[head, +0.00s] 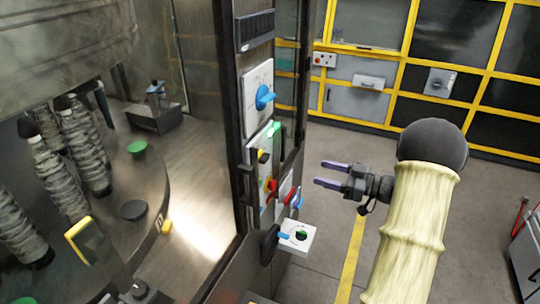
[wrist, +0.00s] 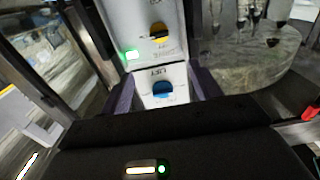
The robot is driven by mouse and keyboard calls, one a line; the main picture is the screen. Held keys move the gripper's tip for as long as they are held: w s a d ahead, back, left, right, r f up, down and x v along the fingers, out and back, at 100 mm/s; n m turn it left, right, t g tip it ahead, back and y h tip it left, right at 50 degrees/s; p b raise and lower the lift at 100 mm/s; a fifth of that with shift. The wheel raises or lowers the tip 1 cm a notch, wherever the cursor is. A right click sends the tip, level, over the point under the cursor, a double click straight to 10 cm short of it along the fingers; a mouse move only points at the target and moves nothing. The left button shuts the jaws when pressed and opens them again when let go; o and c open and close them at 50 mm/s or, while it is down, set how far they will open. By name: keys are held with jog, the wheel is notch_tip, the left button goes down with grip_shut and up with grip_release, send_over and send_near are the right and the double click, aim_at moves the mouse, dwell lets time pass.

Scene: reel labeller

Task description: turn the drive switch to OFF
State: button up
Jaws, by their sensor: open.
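Several switches sit on the machine's post in the head view, but no drive label is readable there, so I cannot tell which is the drive switch. A blue knob (head: 264,97) is on an upper white plate.
A white box (head: 297,238) with a dark green knob juts out low on the post. Red and blue handles (head: 293,197) stick out just above it. A yellow-framed enclosure (head: 390,70) stands behind. The floor around my arm is clear.

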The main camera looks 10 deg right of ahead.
aim_at(268, 158)
jog(key=p+x, duration=0.7)
jog(key=x, duration=0.9)
jog(key=shift+w+a, duration=0.15)
jog(key=shift+a, duration=0.1)
jog(key=shift+w+a+f+p, duration=0.1)
jog(key=shift+w+a+p, duration=0.2)
jog(key=shift+a, duration=0.1)
jog(key=shift+c, duration=0.2)
jog(key=c, duration=0.9)
